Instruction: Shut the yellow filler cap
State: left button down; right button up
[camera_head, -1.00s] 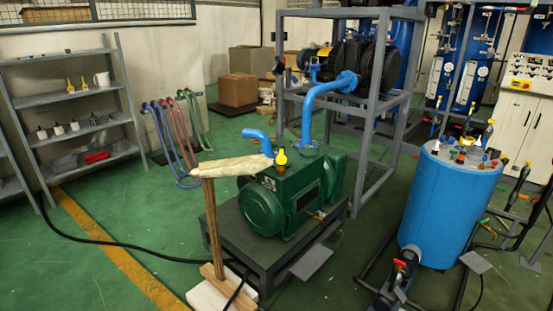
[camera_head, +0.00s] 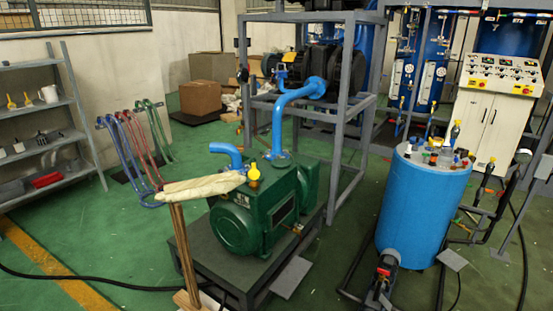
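The yellow filler cap (camera_head: 254,171) stands on top of the green vacuum pump (camera_head: 238,228), near the base of the blue pipes. It looks tilted up above a brownish neck, but it is too small to tell exactly how it sits. The pump rests on a dark metal stand (camera_head: 195,262). Neither of my grippers shows in the head view.
A wooden post (camera_head: 184,255) with a cloth-wrapped top (camera_head: 202,187) stands in front of the pump. A blue tank (camera_head: 424,210) stands to the right, and a grey frame (camera_head: 337,170) behind. Green floor (camera_head: 90,240) is open at the left.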

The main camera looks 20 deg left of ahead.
aim_at(253, 174)
jog(key=i+j+z, duration=0.15)
jog(key=j, duration=0.2)
jog(key=i+j+z, duration=0.1)
jog(key=j, duration=0.2)
jog(key=i+j+z, duration=0.15)
jog(key=j, duration=0.25)
jog(key=i+j, duration=0.15)
jog(key=j, duration=0.25)
jog(key=i+j, duration=0.15)
jog(key=j, duration=0.3)
jog(key=i+j+z, duration=0.1)
jog(key=j, duration=0.3)
jog(key=i+j, duration=0.15)
jog(key=j, duration=0.25)
jog(key=i+j, duration=0.15)
jog(key=j, duration=0.3)
jog(key=z, duration=0.05)
